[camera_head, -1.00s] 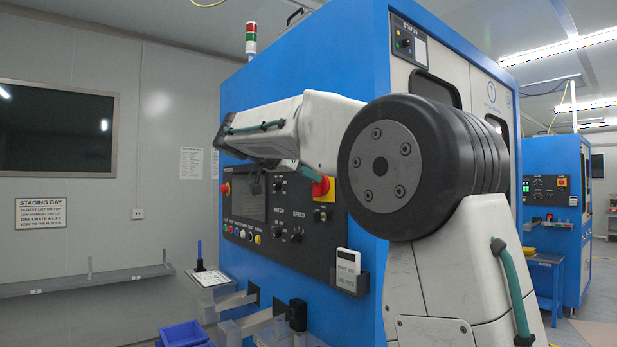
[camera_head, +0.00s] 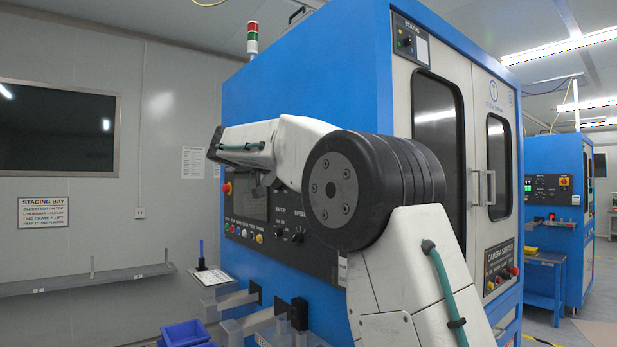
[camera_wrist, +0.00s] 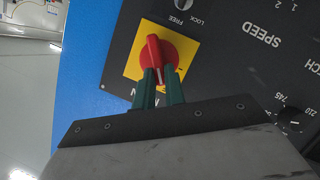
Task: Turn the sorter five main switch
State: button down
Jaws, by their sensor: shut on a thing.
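The main switch (camera_wrist: 154,53) shows in the wrist view as a red rotary handle on a square yellow plate (camera_wrist: 188,54). The handle lies nearly upright in that picture, slightly tilted, with a white mark on its lower part. My gripper (camera_wrist: 159,84) has its two green fingers shut on the lower end of the handle. The lettering below the plate is partly covered by the fingers. In the head view my arm hides the switch and the fingertips. The blue sorter cabinet (camera_head: 310,90) stands in front of me with its dark control panel (camera_head: 248,232).
A lock/free key switch (camera_wrist: 183,4) and several knobs sit near the main switch on the panel. Clear plastic chutes (camera_head: 240,322) and a blue bin (camera_head: 185,333) are below the panel. A wall shelf (camera_head: 85,280) is at left. Another blue machine (camera_head: 552,155) stands at right.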

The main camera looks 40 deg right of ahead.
jog(key=shift+w+f+n+g+h, duration=0.2)
jog(key=shift+f+n+g+h, duration=0.25)
jog(key=shift+n, duration=1)
jog(key=shift+w+f+n+g+h, duration=0.2)
jog(key=shift+n+g+h, duration=0.4)
jog(key=shift+n, duration=0.8)
jog(key=shift+w+f+n+g+h, duration=0.15)
jog(key=shift+f+n+g+h, duration=0.35)
jog(key=shift+n, duration=0.95)
jog(key=shift+r, duration=0.1)
jog(key=c, duration=1.5)
grip_release()
jog(key=shift+g+y, duration=0.25)
jog(key=shift+o, duration=0.2)
